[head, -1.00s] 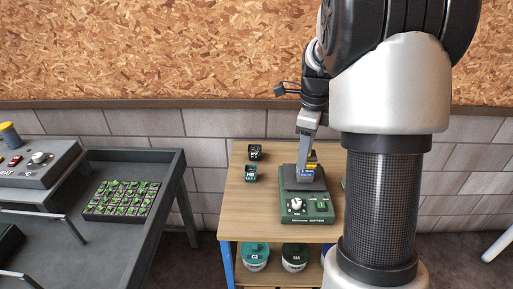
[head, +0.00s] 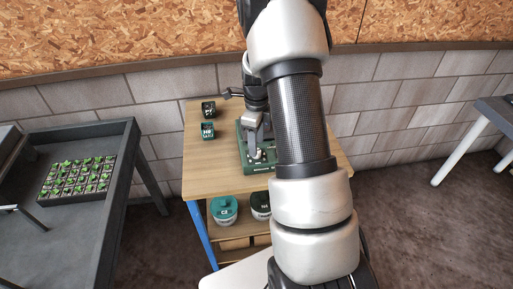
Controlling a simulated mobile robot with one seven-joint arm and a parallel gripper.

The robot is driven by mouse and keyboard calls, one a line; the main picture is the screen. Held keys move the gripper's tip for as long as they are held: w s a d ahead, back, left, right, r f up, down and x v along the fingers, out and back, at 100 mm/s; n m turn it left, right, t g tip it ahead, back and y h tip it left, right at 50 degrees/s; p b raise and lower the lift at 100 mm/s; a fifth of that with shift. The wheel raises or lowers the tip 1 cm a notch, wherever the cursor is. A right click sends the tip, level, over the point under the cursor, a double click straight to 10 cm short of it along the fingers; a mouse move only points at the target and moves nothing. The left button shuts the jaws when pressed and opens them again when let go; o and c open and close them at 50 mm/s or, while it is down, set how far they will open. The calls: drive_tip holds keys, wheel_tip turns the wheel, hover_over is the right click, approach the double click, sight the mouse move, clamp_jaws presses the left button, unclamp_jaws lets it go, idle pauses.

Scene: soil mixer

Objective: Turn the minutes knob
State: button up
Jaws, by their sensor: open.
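The green mixer (head: 243,152) stands on the wooden table, partly hidden behind my arm. My gripper (head: 258,155) points down at the front control panel of the mixer, with its fingertips very close to the panel. The jaws are open. The knob is at or under the fingertips and cannot be made out clearly; I cannot tell whether the fingers touch it. The right part of the mixer is hidden by my arm.
Two small dark green pots (head: 208,130) stand at the table's (head: 205,172) back left. Lidded tubs (head: 224,208) sit on the shelf below. A seedling tray (head: 78,178) lies on a grey bench (head: 85,225) at left. The table's front left is clear.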

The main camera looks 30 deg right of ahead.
drive_tip(key=shift+f, duration=1.35)
drive_tip(key=c, duration=1)
drive_tip(key=shift+c, duration=0.2)
